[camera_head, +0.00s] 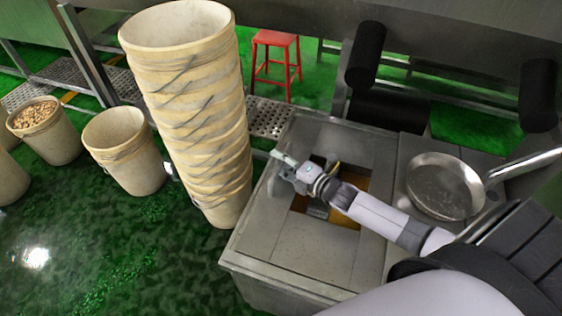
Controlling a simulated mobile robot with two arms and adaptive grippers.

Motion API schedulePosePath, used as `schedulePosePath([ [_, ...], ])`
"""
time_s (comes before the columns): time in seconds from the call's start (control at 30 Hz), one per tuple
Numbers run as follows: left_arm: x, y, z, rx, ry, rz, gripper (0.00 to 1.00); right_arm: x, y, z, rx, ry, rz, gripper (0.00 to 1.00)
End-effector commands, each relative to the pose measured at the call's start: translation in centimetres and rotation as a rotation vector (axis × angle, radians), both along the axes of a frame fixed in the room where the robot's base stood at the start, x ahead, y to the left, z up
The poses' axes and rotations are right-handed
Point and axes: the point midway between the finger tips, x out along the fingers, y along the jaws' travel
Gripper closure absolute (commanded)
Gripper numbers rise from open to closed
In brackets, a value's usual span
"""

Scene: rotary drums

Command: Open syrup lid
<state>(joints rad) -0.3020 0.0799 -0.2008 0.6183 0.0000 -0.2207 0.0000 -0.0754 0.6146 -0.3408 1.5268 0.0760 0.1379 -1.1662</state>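The syrup tank (270,249) is a grey metal box at the centre right, with a square opening in its top. Amber syrup (362,184) shows inside the opening. I cannot clearly make out a separate lid. My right arm reaches in from the lower right, across the opening. My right gripper (291,170) is over the opening's left side; its fingers are small and partly hidden, so I cannot tell whether they are open or touching anything. My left gripper is out of view.
A tall stack of cream buckets (200,110) stands close left of the tank. Single buckets (125,150) and a bucket of nuts (45,130) stand further left. A metal pan (443,186) sits right of the opening. A red stool (276,62) is behind. Green floor is clear at lower left.

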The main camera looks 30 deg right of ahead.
Motion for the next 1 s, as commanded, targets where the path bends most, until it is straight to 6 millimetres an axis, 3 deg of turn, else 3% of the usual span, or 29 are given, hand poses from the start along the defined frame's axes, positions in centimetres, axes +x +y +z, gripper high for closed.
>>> schedulePosePath([
  [0.57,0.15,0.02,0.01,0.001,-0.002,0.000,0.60,-0.03,-0.03,0.01,0.000,0.000,0.000,1.00],
  [1.0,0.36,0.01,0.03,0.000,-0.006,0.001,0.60,-0.03,-0.04,0.00,-0.002,-0.001,0.000,1.00],
])
